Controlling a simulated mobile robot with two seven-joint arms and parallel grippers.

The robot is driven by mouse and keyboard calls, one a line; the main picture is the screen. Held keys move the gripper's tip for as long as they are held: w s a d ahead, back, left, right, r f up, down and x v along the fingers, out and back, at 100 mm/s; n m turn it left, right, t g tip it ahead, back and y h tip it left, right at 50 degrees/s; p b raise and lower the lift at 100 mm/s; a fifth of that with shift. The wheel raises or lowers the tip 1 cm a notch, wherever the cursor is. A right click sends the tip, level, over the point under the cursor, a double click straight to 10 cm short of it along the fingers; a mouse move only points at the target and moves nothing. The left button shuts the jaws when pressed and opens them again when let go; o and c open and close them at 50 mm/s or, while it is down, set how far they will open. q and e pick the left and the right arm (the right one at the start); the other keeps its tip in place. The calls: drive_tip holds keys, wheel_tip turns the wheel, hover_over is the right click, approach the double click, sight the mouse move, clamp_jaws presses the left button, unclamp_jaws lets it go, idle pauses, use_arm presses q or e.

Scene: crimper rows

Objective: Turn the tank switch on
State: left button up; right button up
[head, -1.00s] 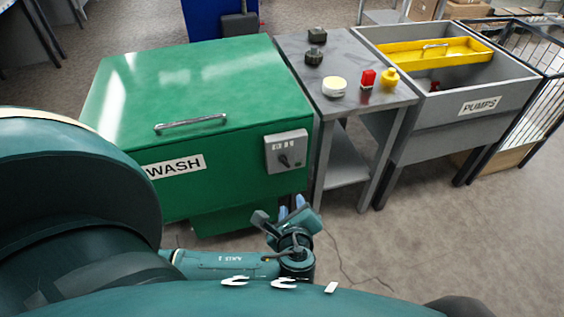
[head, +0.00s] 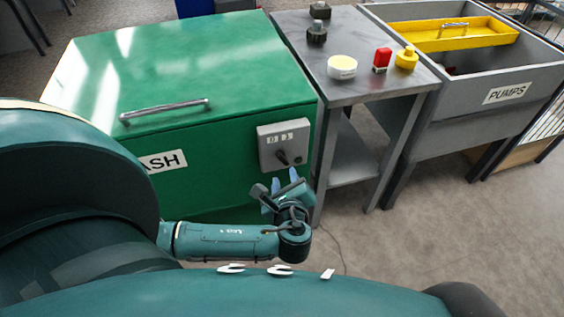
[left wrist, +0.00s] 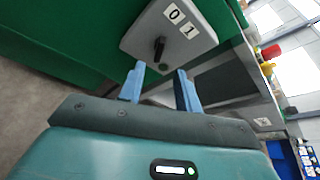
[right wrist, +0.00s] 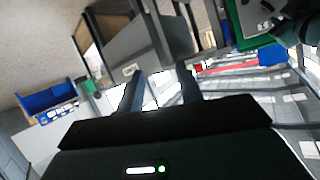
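The tank switch is a grey box (head: 284,143) with a dark knob (head: 283,158) on the front of the green WASH tank (head: 215,75). In the left wrist view the knob (left wrist: 159,47) sits beside labels 0 and 1, with 0 the nearer label; which one it points at I cannot tell for sure. My left gripper (head: 283,178) is just below and in front of the box. Its blue fingers (left wrist: 160,88) are apart with nothing between them, short of the knob. My right gripper (right wrist: 159,90) is open and empty, facing away from the switch.
A grey table (head: 355,90) right of the tank holds a white round tub (head: 342,67), a red item (head: 382,60), a yellow item (head: 406,58) and dark knobbed pieces. Beyond is the grey PUMPS sink (head: 470,95) with a yellow tray (head: 450,35). A tank handle (head: 165,110) sticks up.

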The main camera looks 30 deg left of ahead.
sight(282, 160)
use_arm(q)
drive_tip(key=b+x, duration=0.1)
drive_tip(key=x, duration=0.8)
drive_tip(key=shift+w+a+f, duration=0.2)
drive_tip(key=shift+w, duration=0.1)
drive_tip(key=shift+c, duration=0.2)
clamp_jaws()
